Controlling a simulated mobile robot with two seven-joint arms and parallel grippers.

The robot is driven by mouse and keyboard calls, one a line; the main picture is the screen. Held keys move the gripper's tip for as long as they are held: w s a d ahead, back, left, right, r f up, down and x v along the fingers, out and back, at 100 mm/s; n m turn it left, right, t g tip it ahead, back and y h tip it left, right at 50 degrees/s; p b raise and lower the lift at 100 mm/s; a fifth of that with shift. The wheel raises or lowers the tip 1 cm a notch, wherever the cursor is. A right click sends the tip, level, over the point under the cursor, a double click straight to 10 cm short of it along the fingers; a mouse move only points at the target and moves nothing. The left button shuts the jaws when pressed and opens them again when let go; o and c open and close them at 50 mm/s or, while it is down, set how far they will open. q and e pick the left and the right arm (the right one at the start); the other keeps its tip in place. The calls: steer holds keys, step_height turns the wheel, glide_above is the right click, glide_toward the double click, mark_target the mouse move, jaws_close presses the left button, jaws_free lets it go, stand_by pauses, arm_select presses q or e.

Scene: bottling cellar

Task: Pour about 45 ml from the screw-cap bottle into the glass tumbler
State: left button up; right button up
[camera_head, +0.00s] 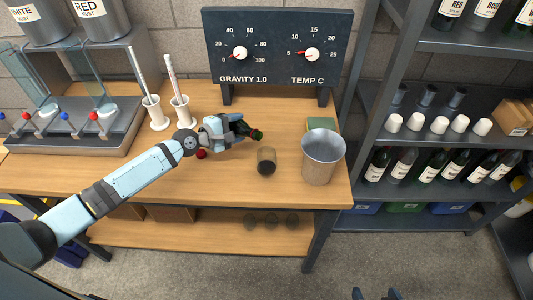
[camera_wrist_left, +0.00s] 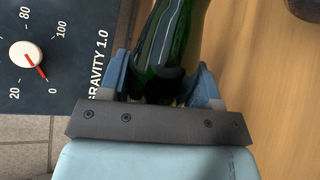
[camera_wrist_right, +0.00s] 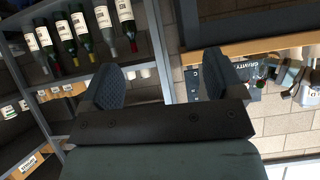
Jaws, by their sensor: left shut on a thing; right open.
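My left gripper (camera_head: 238,128) is shut on a dark green glass bottle (camera_head: 257,134), which also shows between the fingers in the left wrist view (camera_wrist_left: 172,45). The gripper hides much of the bottle. Its visible green end points right, close behind and a little left of the tumbler's rim, and the bottle looks tilted. The glass tumbler (camera_head: 266,162) stands upright on the bench, brownish and see-through. I cannot tell whether it holds liquid. My right gripper (camera_wrist_right: 160,85) is open and empty, away from the bench; its tips show at the bottom edge of the head view.
A metal bucket (camera_head: 322,158) stands right of the tumbler, with a green block (camera_head: 321,123) behind it. A small red object (camera_head: 201,154) lies below the left wrist. White holders (camera_head: 157,115) stand at the back left. A gauge board (camera_head: 278,48) stands behind. Bottle shelves (camera_head: 430,140) are at right.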

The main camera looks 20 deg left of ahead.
mark_target(236, 134)
arm_select(q)
steer(key=shift+d+f+n+b, duration=0.2)
steer(key=shift+f+n+b, duration=0.1)
steer(key=shift+f+b, duration=0.3)
steer(key=shift+s+d+f+n+h, duration=0.2)
steer(key=shift+n+h, duration=0.1)
steer(key=shift+n, duration=0.1)
steer(key=d+r+n, duration=0.1)
steer(key=n+h+p, duration=0.1)
steer(key=shift+s+d+r+n, duration=0.3)
steer(key=shift+s+d+r, duration=0.05)
steer(key=shift+r, duration=0.05)
steer(key=shift+s+d+r+n+h, duration=0.2)
steer(key=shift+n+h, duration=0.2)
steer(key=shift+n, duration=0.4)
steer(key=shift+w+a+r+n+h, duration=0.1)
steer(key=shift+r+n+h, duration=0.2)
steer(key=shift+n, duration=0.4)
steer(key=n+p, duration=0.1)
steer(key=n, duration=0.1)
steer(key=shift+n+h, duration=0.3)
steer(key=shift+f+n, duration=0.15)
steer(key=shift+n, duration=0.25)
steer(key=shift+n+h, duration=0.3)
steer(key=shift+n, duration=0.3)
arm_select(e)
steer(key=shift+s, duration=0.1)
